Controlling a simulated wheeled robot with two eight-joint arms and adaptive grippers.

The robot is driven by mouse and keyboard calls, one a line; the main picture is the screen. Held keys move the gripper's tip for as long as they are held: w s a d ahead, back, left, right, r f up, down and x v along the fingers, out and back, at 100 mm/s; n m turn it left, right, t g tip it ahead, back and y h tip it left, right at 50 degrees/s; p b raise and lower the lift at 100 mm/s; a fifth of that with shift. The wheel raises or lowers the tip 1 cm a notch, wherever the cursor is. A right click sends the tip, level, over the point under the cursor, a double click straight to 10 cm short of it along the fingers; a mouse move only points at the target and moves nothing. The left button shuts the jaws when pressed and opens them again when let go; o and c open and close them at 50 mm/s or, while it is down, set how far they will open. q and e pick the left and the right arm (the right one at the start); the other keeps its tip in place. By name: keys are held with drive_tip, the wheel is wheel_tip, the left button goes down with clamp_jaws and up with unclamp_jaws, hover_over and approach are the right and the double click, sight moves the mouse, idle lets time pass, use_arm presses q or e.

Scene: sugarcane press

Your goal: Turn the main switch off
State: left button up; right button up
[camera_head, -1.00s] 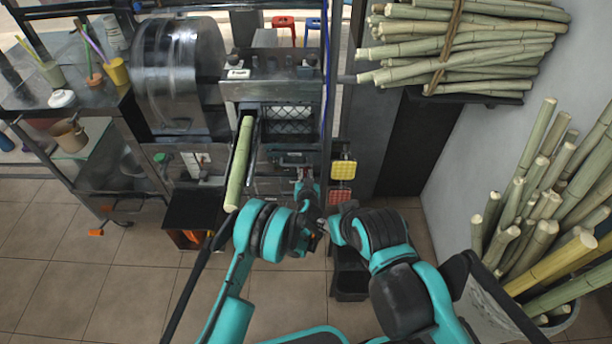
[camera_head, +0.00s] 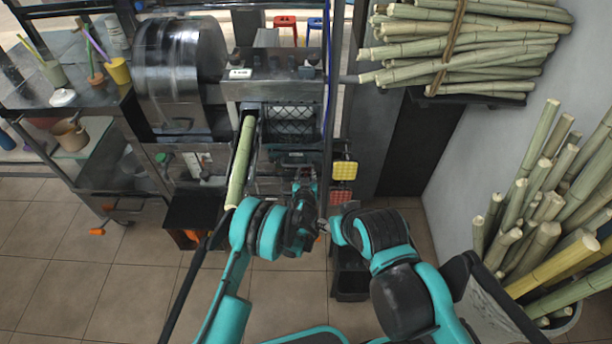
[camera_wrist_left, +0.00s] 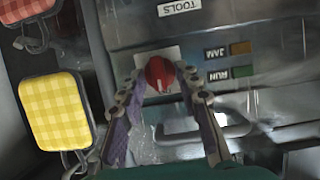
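The main switch looks like a red rotary knob (camera_wrist_left: 160,74) on a pale plate, with a white mark on it, in the left wrist view. My left gripper (camera_wrist_left: 163,82) is open, with one finger on each side of the knob. Gaps show between the fingers and the knob, and I cannot tell whether either touches it. In the head view my left gripper (camera_head: 306,187) is in front of the machine, and the knob is hidden there. My right gripper (camera_head: 325,224) is small and dark beside my left wrist; its fingers cannot be made out.
A yellow pad (camera_wrist_left: 55,110) hangs left of the knob, with a red one above. A cane (camera_head: 240,165) lies in the feed chute. Cane bundles stand at right.

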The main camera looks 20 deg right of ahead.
use_arm(q)
drive_tip(key=shift+s, duration=0.1)
drive_tip(key=v, duration=0.7)
drive_tip(key=shift+s, duration=0.2)
idle(0.4)
